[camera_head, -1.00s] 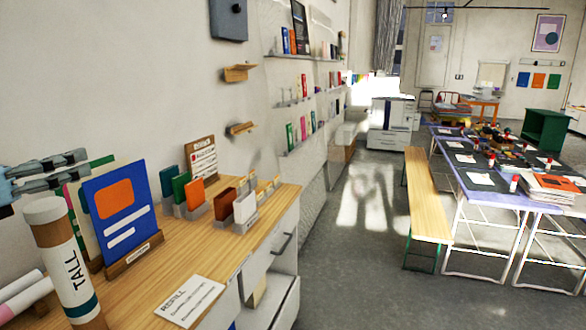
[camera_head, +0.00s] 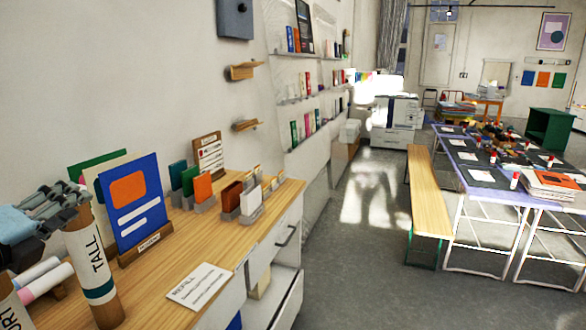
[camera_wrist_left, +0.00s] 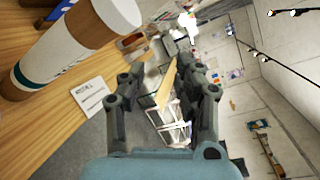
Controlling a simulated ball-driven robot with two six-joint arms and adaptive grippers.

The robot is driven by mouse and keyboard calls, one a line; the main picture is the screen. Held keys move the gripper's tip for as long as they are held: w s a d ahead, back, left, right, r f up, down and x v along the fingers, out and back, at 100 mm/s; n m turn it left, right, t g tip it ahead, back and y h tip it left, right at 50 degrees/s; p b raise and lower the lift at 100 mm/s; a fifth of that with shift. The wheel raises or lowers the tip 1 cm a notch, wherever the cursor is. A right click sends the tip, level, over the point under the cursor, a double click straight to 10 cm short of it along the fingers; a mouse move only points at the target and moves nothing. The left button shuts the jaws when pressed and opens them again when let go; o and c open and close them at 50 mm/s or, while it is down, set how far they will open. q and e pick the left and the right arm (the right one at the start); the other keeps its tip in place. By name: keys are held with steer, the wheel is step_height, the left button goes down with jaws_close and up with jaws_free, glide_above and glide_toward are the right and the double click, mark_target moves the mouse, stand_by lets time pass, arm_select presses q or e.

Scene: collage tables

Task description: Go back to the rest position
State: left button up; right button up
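My left gripper (camera_head: 62,203) is at the left edge of the head view, in front of the top of the tall white cardboard tube marked TALL (camera_head: 92,262) and hiding part of it. In the left wrist view my left gripper (camera_wrist_left: 167,80) has its two fingers spread apart with nothing between them. The tube (camera_wrist_left: 78,45) stands beside the fingers in that view, apart from them. My right gripper is in neither view.
The wooden counter (camera_head: 215,245) holds a blue folder (camera_head: 132,200) in a stand, small coloured cards and a refill sign (camera_head: 201,286). Rolled paper (camera_head: 42,278) lies at the left. A bench (camera_head: 428,200) and work tables stand right; the floor between is clear.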

arm_select(q)
steer(key=s+d+f+n+g, duration=0.4)
steer(key=s+f+n, duration=0.1)
steer(key=s+n, duration=0.35)
steer(key=s+d+f+n+g, duration=0.45)
steer(key=s+n, duration=0.25)
steer(key=s, duration=0.2)
steer(key=s+d+f+n+g, duration=0.4)
steer(key=s+f+n+g, duration=0.15)
steer(key=s+n, duration=0.25)
steer(key=s+a+f+b, duration=0.15)
steer(key=f+b, duration=0.45)
steer(key=f, duration=1.3)
steer(key=s+a+f+b, duration=0.15)
steer(key=f+b, duration=0.45)
steer(key=f, duration=1.4)
steer(key=s+f+g+b, duration=0.1)
steer(key=s+f+b, duration=0.4)
steer(key=s+f, duration=0.4)
steer(key=s+a+f+g+b, duration=0.1)
steer(key=s+f+b, duration=0.4)
steer(key=f, duration=1.1)
steer(key=s, duration=0.3)
steer(key=shift+s+a+f+y, duration=0.15)
steer(key=shift+s+f+y, duration=0.15)
steer(key=shift+s+f, duration=0.1)
